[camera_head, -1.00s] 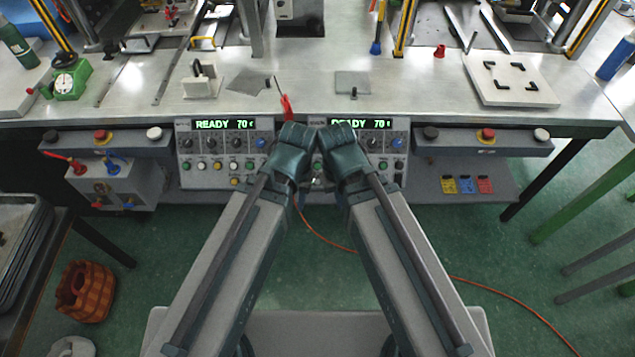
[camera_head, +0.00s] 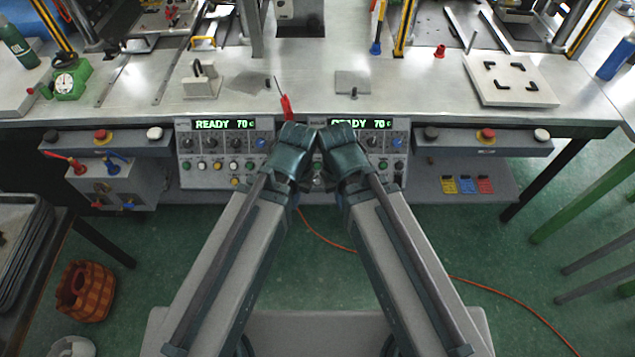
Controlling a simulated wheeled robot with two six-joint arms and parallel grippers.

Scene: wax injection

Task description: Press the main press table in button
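Two control panels are on the front of the bench. The left panel (camera_head: 205,146) and the right panel (camera_head: 385,169) both have green displays reading READY 70, and rows of knobs and small coloured buttons. Button labels are too small to read, so I cannot tell which one is the main press table in button. My two arms reach forward from below, and their dark ends meet in front of the inner parts of both panels, hiding some controls. No gripper fingers show.
Side consoles carry black, red and white buttons, on the left (camera_head: 76,145) and right (camera_head: 460,146). A red-handled tool (camera_head: 287,106) lies at the bench (camera_head: 310,92) edge above my arms. A valve box (camera_head: 110,187) is at left. An orange cable (camera_head: 490,286) crosses the floor.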

